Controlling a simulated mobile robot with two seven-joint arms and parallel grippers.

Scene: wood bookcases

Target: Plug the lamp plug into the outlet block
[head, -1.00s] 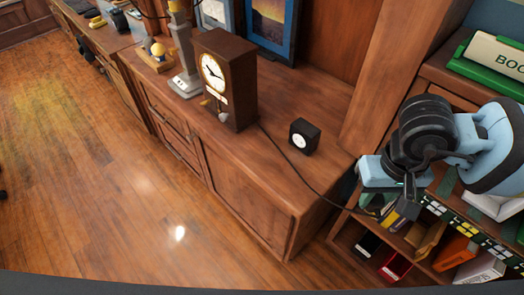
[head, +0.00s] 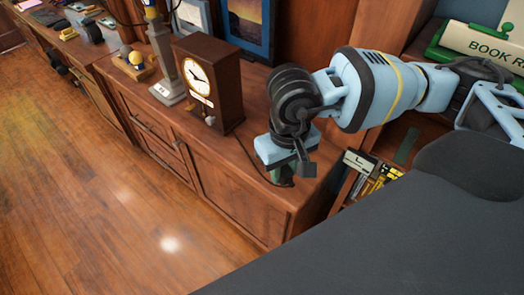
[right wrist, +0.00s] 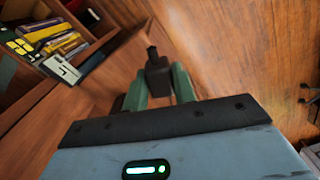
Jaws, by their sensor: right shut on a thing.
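My right gripper (head: 282,172) is over the front right part of the wooden cabinet top. In the right wrist view its two green fingers (right wrist: 159,88) are shut on the dark lamp plug (right wrist: 157,74), which sticks out between the tips. In the head view the plug is mostly hidden by the gripper. A dark cord (head: 249,159) runs from behind the clock to the gripper. The outlet block, a small black cube with a round white face in the earlier head view, is hidden behind my right wrist now. My left gripper is not in view.
A dark wooden clock (head: 209,83) stands left of the gripper, with a grey column-like lamp stand (head: 164,50) beyond it. A framed picture (head: 249,27) leans behind. A lower shelf with books (head: 377,181) is to the right.

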